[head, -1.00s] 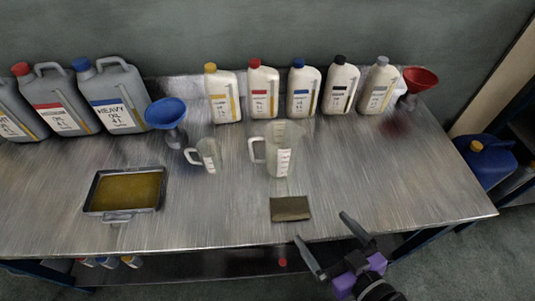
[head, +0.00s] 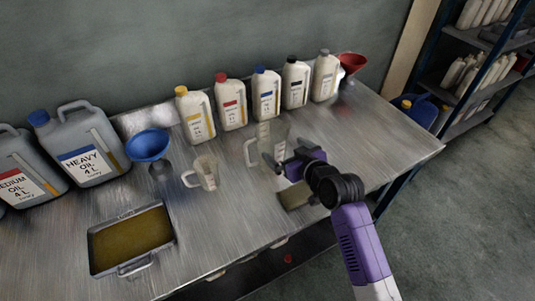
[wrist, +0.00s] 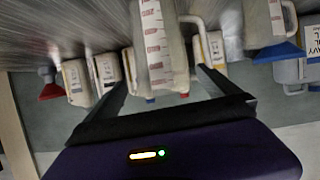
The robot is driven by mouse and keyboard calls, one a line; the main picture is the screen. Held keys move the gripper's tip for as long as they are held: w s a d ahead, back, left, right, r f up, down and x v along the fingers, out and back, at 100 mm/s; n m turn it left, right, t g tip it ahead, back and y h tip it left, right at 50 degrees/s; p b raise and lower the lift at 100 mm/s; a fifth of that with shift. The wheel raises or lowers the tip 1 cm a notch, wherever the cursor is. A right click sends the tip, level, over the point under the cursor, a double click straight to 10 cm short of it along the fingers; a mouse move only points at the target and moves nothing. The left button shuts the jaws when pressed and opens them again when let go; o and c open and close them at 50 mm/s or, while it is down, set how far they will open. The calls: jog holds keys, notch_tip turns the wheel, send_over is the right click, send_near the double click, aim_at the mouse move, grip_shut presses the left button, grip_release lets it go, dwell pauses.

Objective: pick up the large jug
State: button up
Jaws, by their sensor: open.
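The large jug (head: 269,133), clear with red measuring marks and a side handle, stands upright on the metal bench. In the wrist view the large jug (wrist: 158,42) appears inverted, between the fingertips, with its handle to the right. My gripper (head: 273,153) is open at the jug's near side and covers part of its lower body. In the wrist view my gripper (wrist: 163,80) has a finger on each side of the jug. I cannot tell whether either finger touches it.
A small jug (head: 207,172) stands left of the large one. A blue funnel (head: 149,145) and oil tray (head: 132,240) are farther left. Several oil bottles (head: 231,103) line the back, with a red funnel (head: 352,63) at their right end. A flat brown pad (head: 294,196) lies beneath my gripper.

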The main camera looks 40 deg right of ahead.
jog(key=p+x, duration=0.1)
jog(key=x, duration=0.6)
jog(key=shift+p, duration=0.3)
jog(key=shift+w, duration=0.1)
jog(key=c, duration=1.6)
jog(key=shift+r, duration=0.15)
